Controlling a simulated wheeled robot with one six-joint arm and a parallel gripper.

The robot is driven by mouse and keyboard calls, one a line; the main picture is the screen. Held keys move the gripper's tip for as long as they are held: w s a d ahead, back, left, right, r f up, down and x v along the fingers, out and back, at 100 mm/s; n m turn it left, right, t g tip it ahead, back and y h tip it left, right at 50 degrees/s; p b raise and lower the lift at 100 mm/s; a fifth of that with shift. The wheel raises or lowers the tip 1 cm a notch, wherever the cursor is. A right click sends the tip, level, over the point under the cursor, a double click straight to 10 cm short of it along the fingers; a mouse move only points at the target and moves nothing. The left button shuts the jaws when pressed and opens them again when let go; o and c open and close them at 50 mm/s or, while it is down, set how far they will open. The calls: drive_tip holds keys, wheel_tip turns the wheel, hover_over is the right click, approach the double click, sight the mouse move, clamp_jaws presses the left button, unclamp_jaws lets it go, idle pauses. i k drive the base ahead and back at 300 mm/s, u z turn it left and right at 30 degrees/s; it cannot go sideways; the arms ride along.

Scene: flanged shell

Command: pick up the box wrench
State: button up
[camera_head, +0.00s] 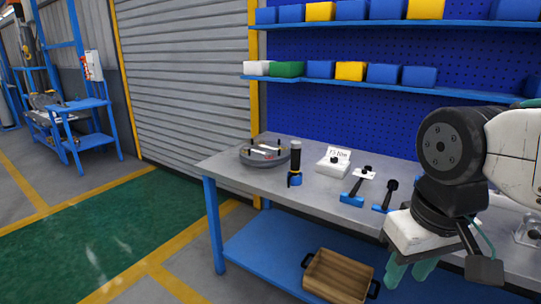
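I cannot tell for certain which item is the box wrench. Two dark-handled tools stand on blue bases near the middle of the workbench: a left tool (357,186) with a light plate by its top, and a right tool (389,193). A black upright cylindrical tool (295,158) in a blue holder stands further left. My gripper (410,272) is at the lower right, in front of the bench and to the right of these tools. Its green fingers point down, and their tips are small and partly hidden by the wrist. I see nothing held between them.
A round grey flanged part (249,157) with small items on it sits at the workbench's (325,198) left end. A wooden crate (338,276) is on the lower shelf. Bins line the shelves (285,82) above.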

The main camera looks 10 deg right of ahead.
sight(393, 184)
drive_tip(key=z, duration=0.85)
drive_tip(key=i, duration=1.15)
drive_tip(key=u, duration=0.05)
